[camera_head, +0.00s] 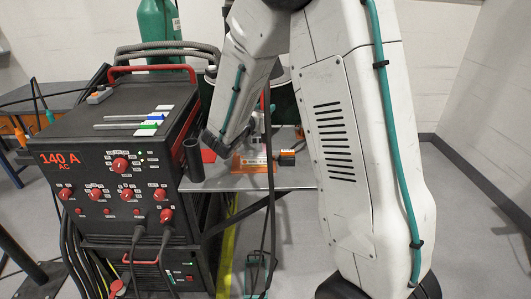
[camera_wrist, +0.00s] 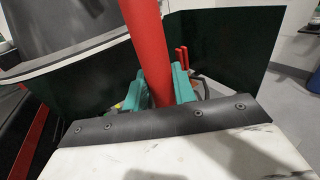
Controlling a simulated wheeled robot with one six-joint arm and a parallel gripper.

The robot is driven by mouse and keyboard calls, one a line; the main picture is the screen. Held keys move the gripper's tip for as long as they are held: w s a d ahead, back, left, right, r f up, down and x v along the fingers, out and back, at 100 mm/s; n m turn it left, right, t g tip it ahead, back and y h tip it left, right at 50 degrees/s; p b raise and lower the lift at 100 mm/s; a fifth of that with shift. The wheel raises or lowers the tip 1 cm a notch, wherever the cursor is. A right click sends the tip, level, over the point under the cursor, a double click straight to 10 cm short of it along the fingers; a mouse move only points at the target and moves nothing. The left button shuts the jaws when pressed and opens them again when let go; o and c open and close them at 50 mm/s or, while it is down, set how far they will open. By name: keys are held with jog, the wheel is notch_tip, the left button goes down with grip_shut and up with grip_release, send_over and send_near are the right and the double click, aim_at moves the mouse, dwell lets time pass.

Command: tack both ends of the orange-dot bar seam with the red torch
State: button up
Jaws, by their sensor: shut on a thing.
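My gripper (camera_wrist: 160,86) shows in the wrist view with its teal fingers shut on the red torch (camera_wrist: 147,38). The torch's thick red handle runs up between the fingers to the top edge of the view. Its tip is not in view. In the head view my arm covers much of the work area, and the gripper is largely hidden behind it. I cannot make out the orange-dot bar or its seam in either view. An orange block with a label (camera_head: 250,164) stands on the grey work table (camera_head: 232,184), just below my wrist.
A black welding power source (camera_head: 118,150) reading 140 A AC stands left of the table. A green gas cylinder (camera_head: 160,30) is behind it. Dark screens (camera_wrist: 236,44) rise behind the torch in the wrist view. Open floor (camera_head: 460,240) lies to the right.

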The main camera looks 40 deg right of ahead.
jog(key=shift+f, duration=0.3)
dwell(0.6)
jog(key=shift+r, duration=0.25)
dwell(1.8)
jog(key=shift+r, duration=0.55)
dwell(4.5)
